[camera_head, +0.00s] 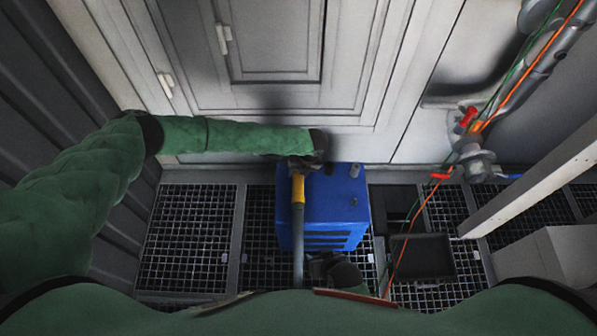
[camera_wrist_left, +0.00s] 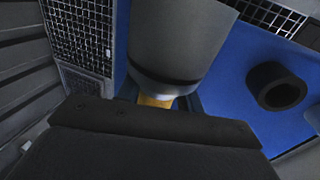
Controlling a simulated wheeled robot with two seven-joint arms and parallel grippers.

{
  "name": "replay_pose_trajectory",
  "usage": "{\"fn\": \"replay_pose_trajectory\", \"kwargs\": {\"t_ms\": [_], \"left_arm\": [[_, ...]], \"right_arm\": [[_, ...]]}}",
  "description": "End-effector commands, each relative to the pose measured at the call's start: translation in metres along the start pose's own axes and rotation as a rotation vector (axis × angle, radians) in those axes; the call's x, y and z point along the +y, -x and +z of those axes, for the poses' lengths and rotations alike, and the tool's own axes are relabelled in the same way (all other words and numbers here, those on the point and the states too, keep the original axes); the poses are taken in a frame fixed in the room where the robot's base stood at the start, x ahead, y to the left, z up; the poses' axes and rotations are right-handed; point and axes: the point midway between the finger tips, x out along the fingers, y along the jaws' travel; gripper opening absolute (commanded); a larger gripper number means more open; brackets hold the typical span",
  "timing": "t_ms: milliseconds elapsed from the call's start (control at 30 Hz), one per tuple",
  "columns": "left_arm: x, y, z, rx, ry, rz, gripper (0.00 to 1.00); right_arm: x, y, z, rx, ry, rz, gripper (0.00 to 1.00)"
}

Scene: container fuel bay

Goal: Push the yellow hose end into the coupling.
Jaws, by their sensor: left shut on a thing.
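The yellow hose end (camera_head: 298,188) points up along the front of a blue box, with its grey hose (camera_head: 298,250) hanging below. My left gripper (camera_head: 300,163) is shut on the yellow hose end at its top. In the left wrist view, a sliver of yellow hose end (camera_wrist_left: 155,101) shows between my dark left gripper and a large grey cylinder (camera_wrist_left: 180,40) with a black band. I cannot tell whether this cylinder is the coupling, nor whether the yellow end is inside it. My right gripper (camera_head: 328,262) is low, beside the box's lower front, mostly hidden; its jaws cannot be made out.
The blue box (camera_head: 345,210) stands on grating and carries a short dark open stub (camera_wrist_left: 277,88). Behind is a pale panelled wall (camera_head: 270,120). Pipes with a red-handled valve (camera_head: 470,150), orange and green lines, and a slanting pale beam (camera_head: 530,185) are at the right.

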Motion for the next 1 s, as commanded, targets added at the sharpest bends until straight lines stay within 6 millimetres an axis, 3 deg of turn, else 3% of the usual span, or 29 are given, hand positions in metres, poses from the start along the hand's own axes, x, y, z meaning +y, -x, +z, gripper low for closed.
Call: {"fn": "replay_pose_trajectory", "kwargs": {"t_ms": [1000], "left_arm": [[0.001, 0.001, -0.031, 0.001, 0.000, 0.000, 0.00]], "right_arm": [[-0.006, 0.018, -0.011, -0.001, -0.001, -0.002, 0.36]]}}
